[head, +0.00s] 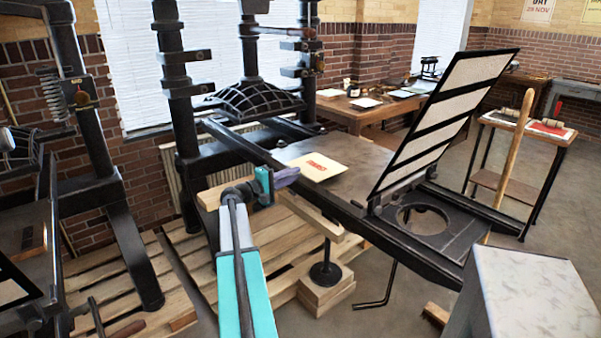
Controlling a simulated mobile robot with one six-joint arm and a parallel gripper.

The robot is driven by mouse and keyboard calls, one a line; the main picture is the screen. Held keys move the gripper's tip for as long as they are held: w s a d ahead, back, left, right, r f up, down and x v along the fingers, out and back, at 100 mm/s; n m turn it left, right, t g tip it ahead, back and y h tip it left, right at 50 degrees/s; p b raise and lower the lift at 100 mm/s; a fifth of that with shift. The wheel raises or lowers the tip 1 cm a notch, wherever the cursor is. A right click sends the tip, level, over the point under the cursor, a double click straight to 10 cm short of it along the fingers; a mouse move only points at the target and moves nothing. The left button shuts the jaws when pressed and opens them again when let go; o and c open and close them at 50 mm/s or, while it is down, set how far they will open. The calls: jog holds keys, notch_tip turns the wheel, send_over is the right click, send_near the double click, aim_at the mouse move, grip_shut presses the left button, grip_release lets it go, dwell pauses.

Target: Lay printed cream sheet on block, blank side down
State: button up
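The cream sheet (318,167) shows its face with red print up, over the grey bed (355,175) of the middle press. My gripper (291,175) comes from the lower left, and its purple fingertips meet or overlap the sheet's left edge. I see the fingers nearly side-on and cannot tell whether they are shut on the sheet. I also cannot tell whether the sheet rests on something or hangs just above the bed. No block is clearly visible; the sheet may hide one.
A raised frame with pale panels (440,110) leans up at the bed's right. A ribbed black platen (255,100) hangs behind. A pale-topped grey stand (530,290) is at lower right. A table with papers (345,110) and a small stand (530,125) are farther back.

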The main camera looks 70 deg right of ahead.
jog(key=shift+x, duration=1.25)
jog(key=shift+c, duration=0.5)
grip_shut()
notch_tip(320, 180, up, 3)
jog(key=shift+w+a, duration=0.1)
jog(key=shift+a, duration=0.05)
jog(key=w+a+r, duration=0.3)
jog(key=a, duration=0.2)
jog(key=shift+w+a, duration=0.3)
jog(key=shift+a, duration=0.05)
dwell(0.3)
dwell(1.5)
